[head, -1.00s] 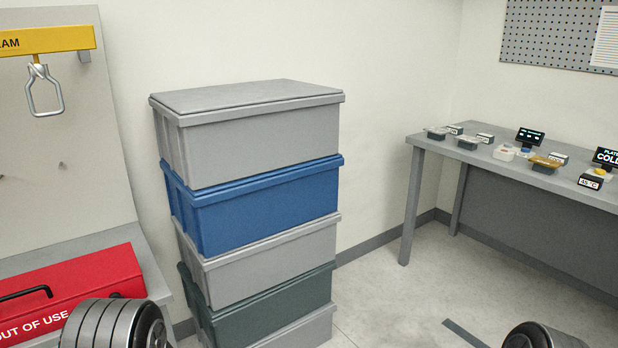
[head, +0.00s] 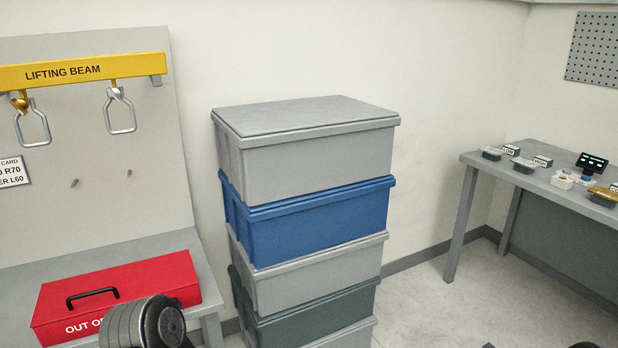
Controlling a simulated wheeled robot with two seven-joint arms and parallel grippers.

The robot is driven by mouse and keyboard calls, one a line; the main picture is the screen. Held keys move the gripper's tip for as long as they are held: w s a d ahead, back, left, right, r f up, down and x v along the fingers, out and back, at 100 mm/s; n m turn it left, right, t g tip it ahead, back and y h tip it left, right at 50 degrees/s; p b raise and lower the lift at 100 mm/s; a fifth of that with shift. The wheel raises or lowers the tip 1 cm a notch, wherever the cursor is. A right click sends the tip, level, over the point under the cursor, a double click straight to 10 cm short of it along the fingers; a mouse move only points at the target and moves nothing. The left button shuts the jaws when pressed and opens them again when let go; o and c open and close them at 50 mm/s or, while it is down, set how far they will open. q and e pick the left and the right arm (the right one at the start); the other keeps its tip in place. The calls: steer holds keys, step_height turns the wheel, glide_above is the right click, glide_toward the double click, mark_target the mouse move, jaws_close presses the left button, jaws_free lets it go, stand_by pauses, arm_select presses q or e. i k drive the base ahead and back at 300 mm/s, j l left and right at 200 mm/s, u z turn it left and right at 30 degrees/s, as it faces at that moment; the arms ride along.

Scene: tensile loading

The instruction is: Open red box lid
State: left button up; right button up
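The red box (head: 150,278) sits on the grey bench at the lower left of the head view. Its lid is shut, with a black handle (head: 92,296) on top and white lettering on the front, partly hidden. A dark, ribbed link of my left arm covers the box's front right corner. My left gripper is not in view. Only a small dark piece of my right arm shows at the bottom right edge, and my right gripper is not in view.
A yellow lifting beam (head: 70,71) with two hanging shackles is on the panel above the grey bench (head: 150,250). A tall stack of lidded bins (head: 320,155) stands right of the bench. A grey table (head: 540,180) with small containers is at the far right. Floor between is clear.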

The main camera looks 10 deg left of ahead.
mark_target(79, 295)
steer(key=u, duration=1.5)
